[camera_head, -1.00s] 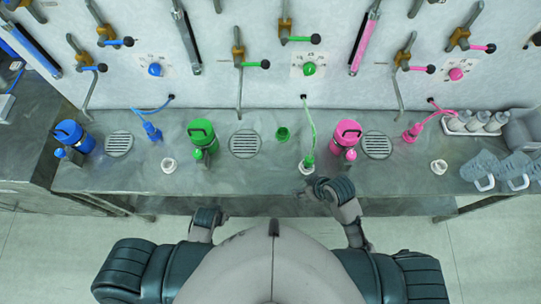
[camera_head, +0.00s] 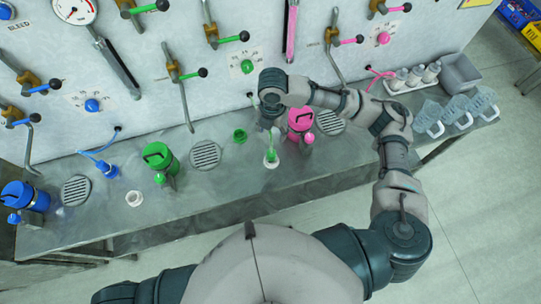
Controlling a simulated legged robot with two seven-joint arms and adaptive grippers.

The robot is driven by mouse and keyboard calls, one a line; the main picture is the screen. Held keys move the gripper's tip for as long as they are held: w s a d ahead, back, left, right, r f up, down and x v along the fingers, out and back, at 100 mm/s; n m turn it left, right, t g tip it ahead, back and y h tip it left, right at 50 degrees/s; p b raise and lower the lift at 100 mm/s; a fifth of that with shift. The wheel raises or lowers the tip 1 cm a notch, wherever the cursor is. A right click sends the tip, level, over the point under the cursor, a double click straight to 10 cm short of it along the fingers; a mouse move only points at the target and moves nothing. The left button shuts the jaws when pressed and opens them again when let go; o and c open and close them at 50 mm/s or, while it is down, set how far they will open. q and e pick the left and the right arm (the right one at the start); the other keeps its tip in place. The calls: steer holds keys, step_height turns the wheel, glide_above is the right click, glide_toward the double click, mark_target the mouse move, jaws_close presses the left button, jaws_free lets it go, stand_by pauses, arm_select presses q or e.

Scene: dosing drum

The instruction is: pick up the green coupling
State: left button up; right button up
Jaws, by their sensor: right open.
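The green coupling (camera_head: 271,157) stands at the end of a pale green hose, at a white ring on the steel bench, left of the pink canister. My right gripper (camera_head: 270,127) hangs over the bench just behind the coupling, pointing down. It is open and looks empty; its fingers are small and partly merge with the hose, so I cannot tell whether they touch it. My right arm hides part of the hose and the wall behind. My left gripper is out of view.
The pink canister (camera_head: 300,120) is close on the right. Valve levers stick out from the wall behind. The bench front is clear.

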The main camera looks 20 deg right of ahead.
mark_target(271, 152)
step_height(271, 152, down, 17)
steer(key=shift+a+r+p, duration=0.1)
steer(key=shift+r+p, duration=0.1)
steer(key=shift+p, duration=0.35)
jaws_close()
